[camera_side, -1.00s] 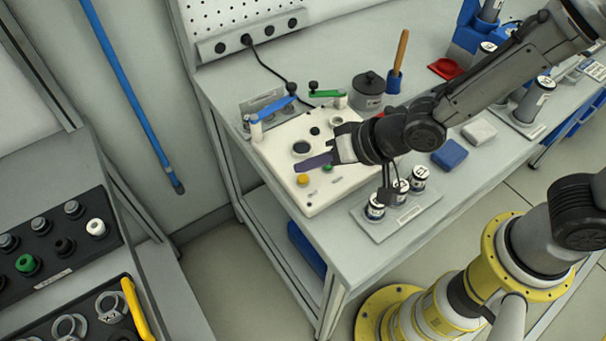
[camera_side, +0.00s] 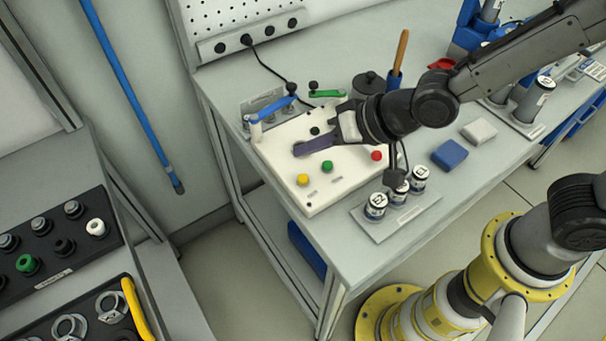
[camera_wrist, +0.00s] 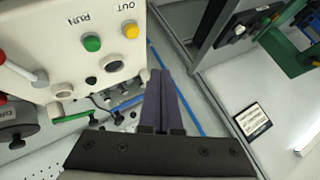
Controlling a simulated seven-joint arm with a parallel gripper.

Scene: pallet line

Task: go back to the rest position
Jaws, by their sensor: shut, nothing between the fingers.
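My gripper (camera_side: 300,150) is over the white control box (camera_side: 345,183) in the side view, its purple fingers pointing left. The fingers are together and empty, and they also show shut in the wrist view (camera_wrist: 162,90). I cannot tell the exact height above the box. The yellow button (camera_side: 303,179), green button (camera_side: 327,166) and red button (camera_side: 376,155) show in front of the gripper. The fingers and wrist hide part of the box's top. In the wrist view the yellow button (camera_wrist: 131,31) and green button (camera_wrist: 92,43) are apart from the fingers.
A blue lever (camera_side: 275,108) and a green lever (camera_side: 326,93) stand at the box's back edge. A dark lidded pot (camera_side: 368,84) is close behind my wrist. Several labelled cylinders (camera_side: 376,206) stand on a plate in front. A blue block (camera_side: 449,154) lies to the right.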

